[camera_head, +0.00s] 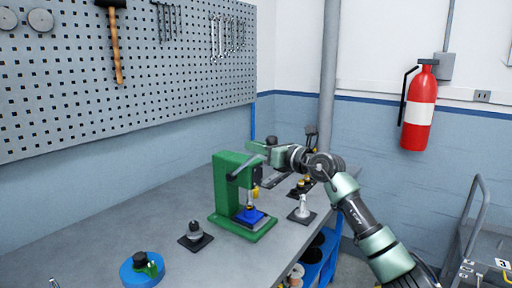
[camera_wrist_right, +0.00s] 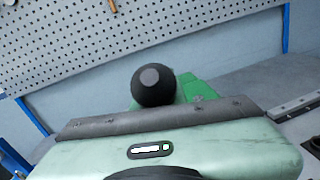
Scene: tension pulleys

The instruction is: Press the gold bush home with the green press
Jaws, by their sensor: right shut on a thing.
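The green press (camera_head: 228,190) stands on the bench in the head view, with a grey lever (camera_head: 243,167) slanting up to the right. A blue part (camera_head: 250,215) sits on the press base. A small gold piece (camera_head: 256,191), likely the gold bush, shows above the blue part by the ram; whether it touches anything is unclear. My right gripper (camera_head: 264,150) is shut on the lever's end. In the right wrist view the black ball knob (camera_wrist_right: 153,86) shows just beyond the hand; the fingers are hidden. My left gripper is out of view.
A grey cone part (camera_head: 195,232) stands left of the press, and a pale post on a dark plate (camera_head: 302,208) stands to its right. A blue disc with green and black parts (camera_head: 142,268) lies at the front left. The bench's front edge runs below my right arm.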

